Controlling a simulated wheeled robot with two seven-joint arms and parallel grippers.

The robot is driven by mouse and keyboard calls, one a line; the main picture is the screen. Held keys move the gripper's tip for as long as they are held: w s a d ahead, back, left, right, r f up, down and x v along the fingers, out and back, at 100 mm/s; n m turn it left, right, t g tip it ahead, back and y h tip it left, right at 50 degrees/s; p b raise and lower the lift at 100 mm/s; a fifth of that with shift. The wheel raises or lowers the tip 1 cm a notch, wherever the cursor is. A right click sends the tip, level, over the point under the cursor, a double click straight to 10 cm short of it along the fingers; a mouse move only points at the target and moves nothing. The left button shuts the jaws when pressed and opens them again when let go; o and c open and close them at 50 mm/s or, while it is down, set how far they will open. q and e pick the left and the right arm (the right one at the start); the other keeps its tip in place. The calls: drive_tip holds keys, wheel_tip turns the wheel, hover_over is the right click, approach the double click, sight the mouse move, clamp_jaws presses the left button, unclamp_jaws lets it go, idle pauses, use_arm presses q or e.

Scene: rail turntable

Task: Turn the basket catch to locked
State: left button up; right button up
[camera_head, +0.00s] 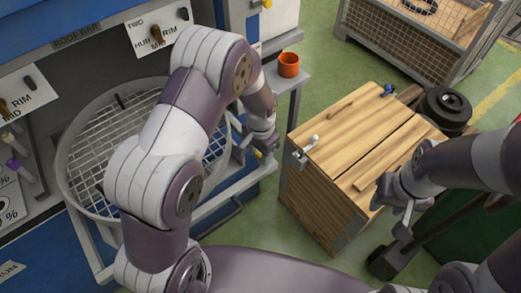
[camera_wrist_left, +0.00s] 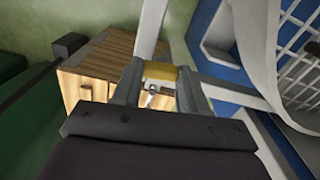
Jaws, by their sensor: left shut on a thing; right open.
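The round wire basket (camera_head: 63,170) with its grey rim is at the left of the head view, partly behind my left arm. It also shows at the right of the left wrist view (camera_wrist_left: 296,50). My left gripper (camera_head: 262,146) is at the basket frame's right side. In the left wrist view its fingers (camera_wrist_left: 160,84) are closed around a yellow piece (camera_wrist_left: 161,71), which appears to be the catch handle. Only a bit of yellow shows in the head view, so the catch's setting cannot be read. My right gripper (camera_head: 399,212) is open and empty, in front of the wooden crate.
The wooden crate (camera_head: 335,140) with a small metal latch stands right of the basket frame. An orange cup (camera_head: 288,65) sits on a small grey shelf. A dark round object (camera_head: 446,105) is beyond the crate, and a mesh cage (camera_head: 415,40) stands behind.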

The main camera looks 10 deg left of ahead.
use_arm(q)
drive_tip(key=shift+m, duration=0.5)
idle(0.3)
drive_tip(key=o, duration=1.1)
drive_tip(key=shift+c, duration=0.2)
wheel_tip(320, 180, up, 13)
drive_tip(key=shift+f, duration=0.1)
drive_tip(key=shift+w, duration=0.1)
